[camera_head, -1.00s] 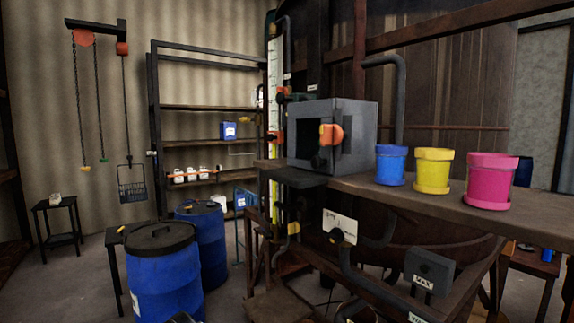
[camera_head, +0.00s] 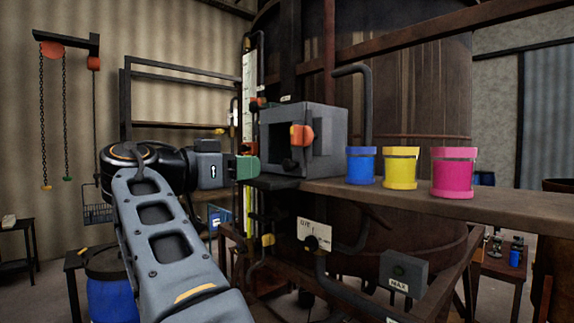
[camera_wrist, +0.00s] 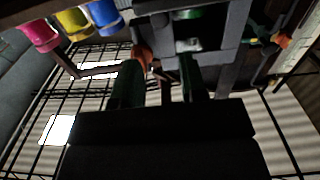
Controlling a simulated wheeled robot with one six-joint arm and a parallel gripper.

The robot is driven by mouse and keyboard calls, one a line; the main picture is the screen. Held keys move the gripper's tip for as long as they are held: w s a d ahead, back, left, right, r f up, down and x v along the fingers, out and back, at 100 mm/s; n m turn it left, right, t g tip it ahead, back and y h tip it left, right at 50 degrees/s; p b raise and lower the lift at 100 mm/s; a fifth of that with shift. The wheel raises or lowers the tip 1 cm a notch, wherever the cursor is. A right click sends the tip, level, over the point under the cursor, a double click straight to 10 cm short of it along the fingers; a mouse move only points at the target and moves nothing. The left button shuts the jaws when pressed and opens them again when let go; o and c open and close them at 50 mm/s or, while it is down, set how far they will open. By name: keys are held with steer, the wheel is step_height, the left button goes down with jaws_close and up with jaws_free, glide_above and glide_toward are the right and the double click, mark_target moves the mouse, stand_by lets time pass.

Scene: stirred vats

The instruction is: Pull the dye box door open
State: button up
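The grey dye box (camera_head: 328,128) sits at the left end of the brown shelf in the head view. Its near face has a dark area inside a grey frame. An orange handle (camera_head: 302,135) sticks out at the right of that face. My gripper (camera_head: 248,167), with green fingers, is just left of the box and lower than the handle. In the wrist view, the two dark green fingers (camera_wrist: 160,82) stand apart with a gap between them. An orange part (camera_wrist: 141,56) shows just beyond the left finger, apparently the handle. I see no grip on it.
Blue (camera_head: 360,165), yellow (camera_head: 400,168) and pink (camera_head: 454,172) pots stand on the shelf (camera_head: 430,198) right of the box. A vertical gauge (camera_head: 249,105) and pipes rise behind my gripper. A blue drum (camera_head: 108,298) stands at lower left.

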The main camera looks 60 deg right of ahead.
mark_target(285, 164)
steer(key=p+x, duration=0.2)
steer(key=x, duration=0.9)
steer(key=shift+d+p, duration=0.2)
steer(key=shift+p, duration=0.2)
steer(key=shift+c, duration=0.5)
jaws_close()
